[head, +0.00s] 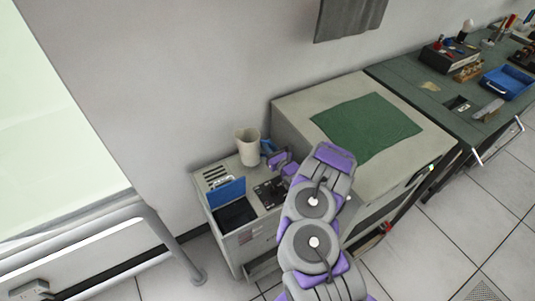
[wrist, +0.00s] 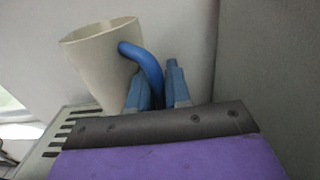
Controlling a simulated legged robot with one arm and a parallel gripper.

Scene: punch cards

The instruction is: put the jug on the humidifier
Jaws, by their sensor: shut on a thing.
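The jug (head: 247,147) is a cream, open-topped vessel with a blue handle, at the back of the humidifier's top in the head view. It also shows in the wrist view (wrist: 103,62), tilted a little, with its blue handle (wrist: 152,68) on the right. My gripper (head: 277,160) is shut on the handle; its blue-grey fingertips stand on either side of it in the wrist view (wrist: 157,90). The humidifier (head: 247,240) is a grey box with top slots and a blue flap (head: 226,191) over a dark opening. I cannot tell whether the jug's base touches the top.
A larger beige cabinet (head: 290,115) with a green cloth (head: 367,126) stands right beside the humidifier. The wall is close behind. A metal rail (head: 165,240) stands to the left. A green workbench (head: 425,80) with tools and a blue tray (head: 507,83) is at the far right.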

